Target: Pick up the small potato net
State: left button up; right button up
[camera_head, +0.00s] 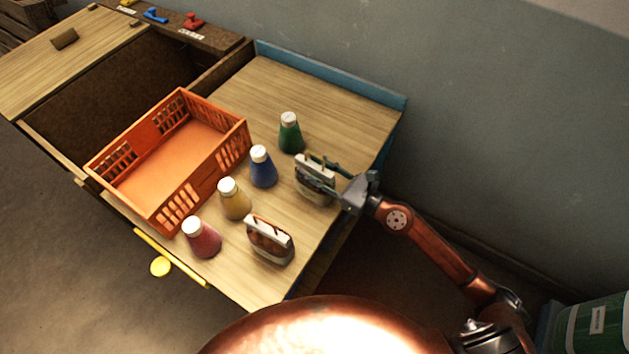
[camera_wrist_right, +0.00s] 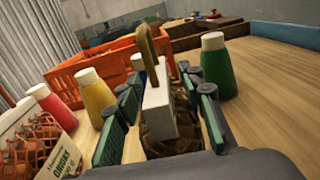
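The small potato net (camera_head: 316,196) is a brown mesh bag with a white header and a loop handle. It stands upright on the wooden table near its right edge. In the right wrist view the net (camera_wrist_right: 172,138) is between the fingers, its white header facing me and partly hiding the mesh. My right gripper (camera_head: 325,174) reaches in from the right, one finger on each side of the net. In the right wrist view the gripper (camera_wrist_right: 165,112) is open, with a gap visible at the left finger. My left gripper is in neither view.
A red-orange onion net (camera_head: 271,242) stands nearer the front. Red (camera_head: 202,238), yellow (camera_head: 235,200), blue (camera_head: 263,168) and green (camera_head: 290,135) bottles stand in a row beside an orange crate (camera_head: 178,205), which is empty. A blue ledge (camera_head: 330,75) edges the table's back.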

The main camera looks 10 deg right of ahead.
jog(key=shift+c, duration=0.7)
grip_shut()
jog(key=shift+f, duration=0.1)
